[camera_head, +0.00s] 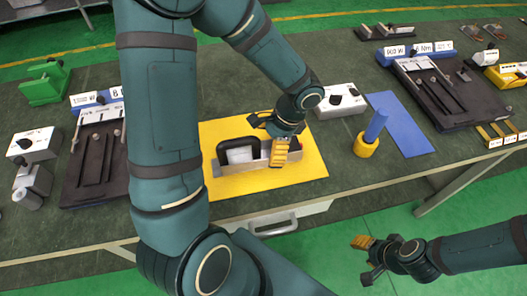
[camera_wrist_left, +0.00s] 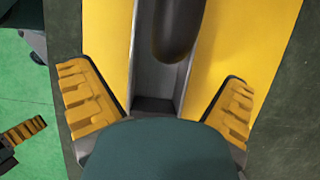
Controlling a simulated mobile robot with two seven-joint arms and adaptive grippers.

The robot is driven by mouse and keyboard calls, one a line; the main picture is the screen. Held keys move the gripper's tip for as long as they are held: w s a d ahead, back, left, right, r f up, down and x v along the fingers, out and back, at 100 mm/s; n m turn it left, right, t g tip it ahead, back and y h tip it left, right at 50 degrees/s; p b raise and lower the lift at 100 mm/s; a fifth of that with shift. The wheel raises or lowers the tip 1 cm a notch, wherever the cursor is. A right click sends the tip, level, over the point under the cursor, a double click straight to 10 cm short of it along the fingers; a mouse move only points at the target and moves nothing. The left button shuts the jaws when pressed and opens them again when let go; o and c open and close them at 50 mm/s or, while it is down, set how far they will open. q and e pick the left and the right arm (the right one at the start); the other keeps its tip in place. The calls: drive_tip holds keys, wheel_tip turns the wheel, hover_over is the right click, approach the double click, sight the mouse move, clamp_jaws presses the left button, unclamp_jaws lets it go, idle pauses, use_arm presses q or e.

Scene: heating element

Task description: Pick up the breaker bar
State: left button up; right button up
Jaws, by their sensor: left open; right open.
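A grey metal channel piece (camera_head: 228,168) with a black looped handle (camera_head: 238,142) lies on a yellow mat (camera_head: 305,170) at the middle of the table. I take it for the breaker bar, but no label confirms this. My left gripper (camera_head: 279,150) is over its right end, open. In the left wrist view, its yellow-padded fingers (camera_wrist_left: 155,82) stand on either side of the grey channel (camera_wrist_left: 152,82), with the dark rounded handle (camera_wrist_left: 178,30) above the channel. Contact cannot be told. My right gripper (camera_head: 362,258) is open and empty, beyond the table's front edge over the green floor.
A blue cylinder on a yellow base (camera_head: 368,145) stands right of the mat, beside a blue mat (camera_head: 400,125). A white switch box (camera_head: 340,100) is behind. Dark fixtures (camera_head: 97,160) stand left, and another (camera_head: 445,90) right. My left arm hides part of the table.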

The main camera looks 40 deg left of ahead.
use_arm(q)
drive_tip(key=x, duration=0.2)
drive_tip(key=shift+s+f, duration=0.1)
drive_tip(key=shift+f, duration=0.15)
drive_tip(key=shift+r, duration=0.1)
drive_tip(key=c, duration=1.4)
wheel_tip(320, 180, up, 10)
drive_tip(key=p, duration=0.2)
